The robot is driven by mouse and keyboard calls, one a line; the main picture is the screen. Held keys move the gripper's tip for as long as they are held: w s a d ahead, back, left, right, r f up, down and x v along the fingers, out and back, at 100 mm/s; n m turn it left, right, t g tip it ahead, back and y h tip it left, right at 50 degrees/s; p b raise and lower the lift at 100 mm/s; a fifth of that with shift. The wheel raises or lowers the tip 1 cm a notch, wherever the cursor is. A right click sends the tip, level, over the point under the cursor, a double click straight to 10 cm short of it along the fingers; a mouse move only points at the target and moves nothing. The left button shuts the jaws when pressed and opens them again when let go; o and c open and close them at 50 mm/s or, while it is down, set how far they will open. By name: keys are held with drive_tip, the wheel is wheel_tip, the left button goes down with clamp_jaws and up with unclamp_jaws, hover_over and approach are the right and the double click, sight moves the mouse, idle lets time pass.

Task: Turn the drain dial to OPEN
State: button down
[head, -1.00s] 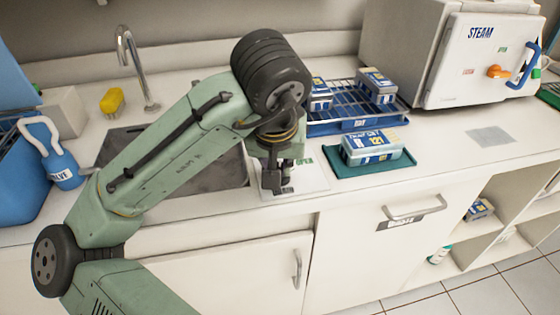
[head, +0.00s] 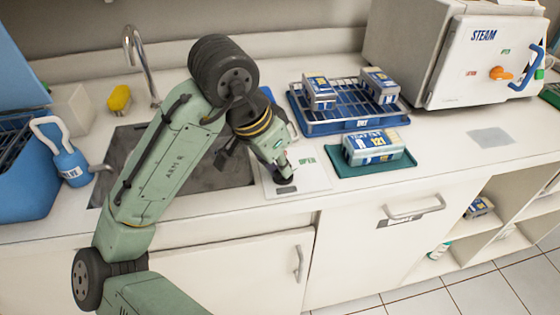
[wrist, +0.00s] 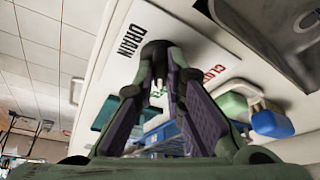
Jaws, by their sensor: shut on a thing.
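The drain dial is a small dark knob on a white plate (head: 311,181) at the counter's front, right of the sink. My gripper (head: 284,176) comes down on the dial at a tilt, its body leaning up to the left. In the wrist view the fingertips of my gripper (wrist: 158,62) are closed around the dark dial (wrist: 156,46). The plate (wrist: 190,45) there reads DRAIN in black and part of CLOSED in red. Some green lettering shows beside the fingers, and in the head view on the plate's far part. The fingers hide much of the dial, so its pointer direction cannot be told.
The sink (head: 225,165) lies left of the plate, partly behind my arm. A teal mat (head: 345,169) with a labelled box (head: 373,148) is close on the right. A blue rack (head: 315,127) with boxes stands behind it. A steam sterilizer (head: 450,85) stands at the back right.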

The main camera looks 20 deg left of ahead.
idle(0.3)
drive_tip(key=c, duration=1.7)
unclamp_jaws()
drive_tip(key=shift+o, duration=0.2)
drive_tip(key=v, duration=1.2)
